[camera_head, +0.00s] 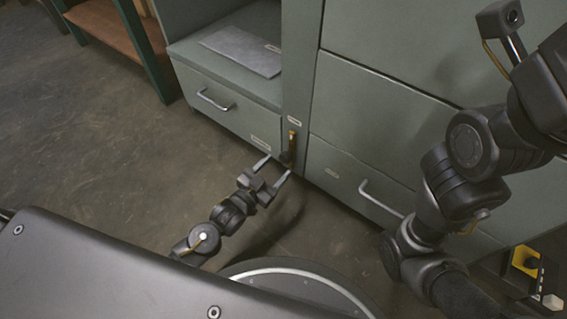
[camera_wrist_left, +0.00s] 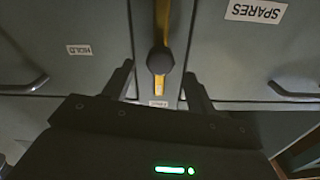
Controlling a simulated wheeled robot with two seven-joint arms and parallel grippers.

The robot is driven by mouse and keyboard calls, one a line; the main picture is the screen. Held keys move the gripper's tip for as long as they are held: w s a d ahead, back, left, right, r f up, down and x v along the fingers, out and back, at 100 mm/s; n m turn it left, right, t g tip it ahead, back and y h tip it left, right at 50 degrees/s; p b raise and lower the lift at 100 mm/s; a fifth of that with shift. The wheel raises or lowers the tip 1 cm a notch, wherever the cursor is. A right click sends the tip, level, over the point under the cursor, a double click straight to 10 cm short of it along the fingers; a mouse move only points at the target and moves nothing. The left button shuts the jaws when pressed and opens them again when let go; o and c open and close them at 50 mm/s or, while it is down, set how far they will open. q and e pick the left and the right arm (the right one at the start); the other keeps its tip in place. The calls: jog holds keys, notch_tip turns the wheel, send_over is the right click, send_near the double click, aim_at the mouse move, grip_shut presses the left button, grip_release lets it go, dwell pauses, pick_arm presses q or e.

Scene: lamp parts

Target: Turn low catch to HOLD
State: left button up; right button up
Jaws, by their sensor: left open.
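The low catch is a dark round knob (camera_wrist_left: 160,61) on a yellow brass strip (camera_wrist_left: 163,25), on the narrow post between two drawers. The strip (camera_head: 292,142) also shows in the head view. A HOLD label (camera_wrist_left: 79,50) is to the left of the knob in the wrist view. My left gripper (camera_wrist_left: 160,72) is open, with one finger on each side of the knob and visible gaps to it. In the head view my left gripper (camera_head: 276,168) is low at the post, its fingers partly overlapping the catch area. My right gripper is out of view.
A drawer with a handle (camera_head: 215,100) and SPARES label (camera_wrist_left: 255,11) is on one side of the post; another drawer handle (camera_head: 380,198) is on the other. A grey plate (camera_head: 242,50) lies on the shelf above. The floor at left is clear.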

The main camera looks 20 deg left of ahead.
aim_at(283, 160)
pick_arm(q)
jog(key=b+x, duration=0.1)
jog(key=x, duration=0.2)
jog(key=shift+w+d+f, duration=0.1)
jog(key=shift+w, duration=0.25)
jog(key=shift+w+d+b, duration=0.15)
jog(key=shift+w+b, duration=0.2)
grip_shut()
